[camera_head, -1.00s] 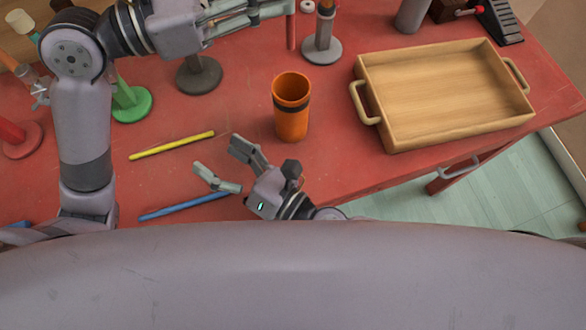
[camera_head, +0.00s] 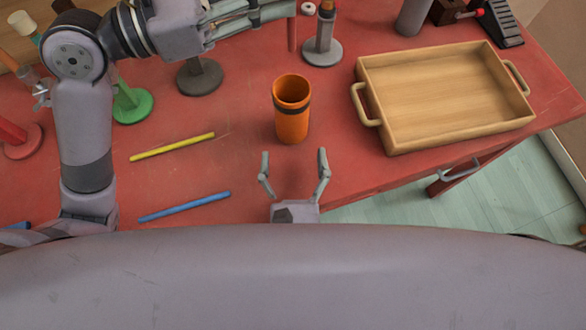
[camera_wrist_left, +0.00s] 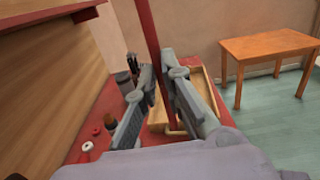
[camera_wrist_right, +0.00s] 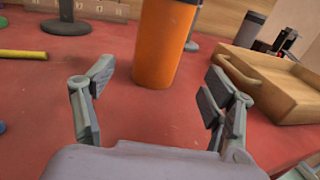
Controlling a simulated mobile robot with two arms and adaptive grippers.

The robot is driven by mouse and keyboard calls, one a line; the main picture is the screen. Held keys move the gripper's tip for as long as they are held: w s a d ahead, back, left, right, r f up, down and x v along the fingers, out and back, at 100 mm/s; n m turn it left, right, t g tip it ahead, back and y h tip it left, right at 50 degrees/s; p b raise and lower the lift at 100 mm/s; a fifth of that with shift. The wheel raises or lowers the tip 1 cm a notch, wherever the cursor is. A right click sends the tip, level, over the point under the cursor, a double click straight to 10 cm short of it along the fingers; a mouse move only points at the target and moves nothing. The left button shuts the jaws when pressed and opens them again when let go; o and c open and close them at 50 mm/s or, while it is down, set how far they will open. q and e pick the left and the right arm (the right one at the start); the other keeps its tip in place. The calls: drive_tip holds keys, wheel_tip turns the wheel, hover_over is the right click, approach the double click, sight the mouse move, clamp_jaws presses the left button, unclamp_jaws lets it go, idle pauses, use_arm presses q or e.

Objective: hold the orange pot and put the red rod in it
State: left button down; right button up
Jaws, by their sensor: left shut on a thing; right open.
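The orange pot (camera_head: 291,115), a tall cup with a dark band near its rim, stands upright on the red table. It also shows in the right wrist view (camera_wrist_right: 165,42). My right gripper (camera_head: 294,160) is open and empty, in front of the pot and apart from it, with its fingers spread toward it. My left gripper (camera_head: 290,12) is shut on the red rod (camera_head: 292,33) above the far part of the table. The rod also stands upright between the fingers in the left wrist view (camera_wrist_left: 148,30). Its upper part is hidden in the head view.
A wooden tray (camera_head: 397,140) with handles lies right of the pot. Grey (camera_head: 322,53), dark (camera_head: 199,80) and green (camera_head: 132,108) stands sit behind and left. A yellow rod (camera_head: 172,147) and a blue rod (camera_head: 184,207) lie at left. The table between pot and tray is clear.

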sight(292, 133)
drive_tip(key=w, duration=0.9)
drive_tip(key=shift+w+a, duration=0.1)
drive_tip(key=shift+a, duration=0.05)
drive_tip(key=c, duration=1.4)
